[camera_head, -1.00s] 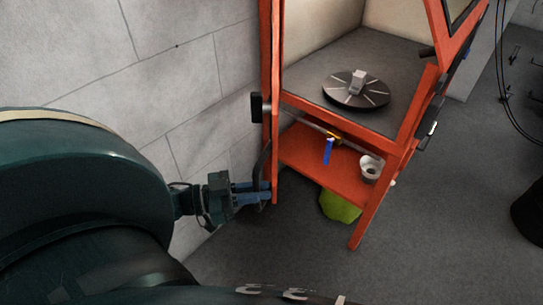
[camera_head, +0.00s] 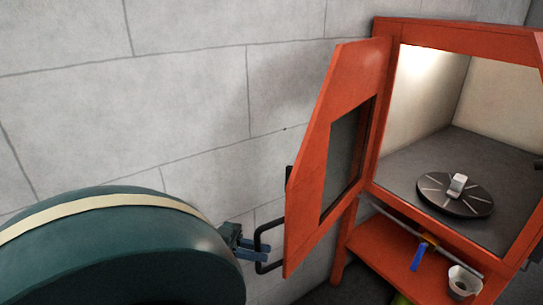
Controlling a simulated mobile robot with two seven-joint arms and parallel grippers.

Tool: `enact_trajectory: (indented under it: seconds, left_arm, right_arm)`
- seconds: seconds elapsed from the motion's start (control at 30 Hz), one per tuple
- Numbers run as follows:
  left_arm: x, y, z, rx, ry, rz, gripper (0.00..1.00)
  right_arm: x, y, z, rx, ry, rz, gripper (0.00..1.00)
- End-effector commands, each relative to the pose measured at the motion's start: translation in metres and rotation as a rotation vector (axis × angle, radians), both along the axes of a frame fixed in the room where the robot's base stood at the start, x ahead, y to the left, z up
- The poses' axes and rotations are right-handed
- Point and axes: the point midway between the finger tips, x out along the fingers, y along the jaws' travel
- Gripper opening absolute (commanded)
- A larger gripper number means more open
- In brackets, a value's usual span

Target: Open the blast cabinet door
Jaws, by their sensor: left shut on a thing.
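The blast cabinet (camera_head: 385,120) is orange-red and stands at the right of the head view. Its door (camera_head: 318,150), with a dark window, stands wide open, swung out to the left of the opening. A black bar handle (camera_head: 262,248) is on the door's outer side. My left gripper (camera_head: 262,252) is shut on this handle at the door's lower left. My left arm covers the lower left of the view. My right gripper is not in view.
Inside the cabinet a round dark turntable (camera_head: 440,198) carries a small light block (camera_head: 457,184). The lower shelf (camera_head: 375,245) holds a white cup (camera_head: 463,281) and a blue-handled item (camera_head: 418,257). A grey block wall (camera_head: 190,100) is close behind the door.

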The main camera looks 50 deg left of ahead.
Motion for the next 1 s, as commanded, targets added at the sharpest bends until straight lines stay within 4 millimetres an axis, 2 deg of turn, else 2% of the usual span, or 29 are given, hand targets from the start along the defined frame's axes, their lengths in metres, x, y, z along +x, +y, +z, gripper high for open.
enact_trajectory:
  seconds: [0.2, 0.6, 0.63, 0.7, 0.83, 1.0]
  left_arm:
    - [-0.002, 0.017, -0.001, 0.002, 0.001, 0.005, 0.00]
    - [-0.002, 0.019, -0.001, 0.002, 0.001, 0.005, 0.00]
    - [-0.002, 0.019, -0.001, 0.002, 0.001, 0.005, 0.16]
    - [-0.002, 0.019, -0.001, 0.002, 0.001, 0.005, 0.22]
    - [-0.002, 0.018, 0.000, 0.002, 0.001, 0.004, 0.32]
    - [-0.002, 0.018, 0.000, 0.001, 0.001, 0.003, 0.33]
  right_arm:
    - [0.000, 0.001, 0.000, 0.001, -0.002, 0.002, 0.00]
    - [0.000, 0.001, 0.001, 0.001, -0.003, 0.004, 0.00]
    - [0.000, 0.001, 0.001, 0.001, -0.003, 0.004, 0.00]
    - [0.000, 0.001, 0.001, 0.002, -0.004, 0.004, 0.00]
    - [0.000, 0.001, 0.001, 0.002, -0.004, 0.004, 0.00]
    - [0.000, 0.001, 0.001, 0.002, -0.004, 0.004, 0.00]
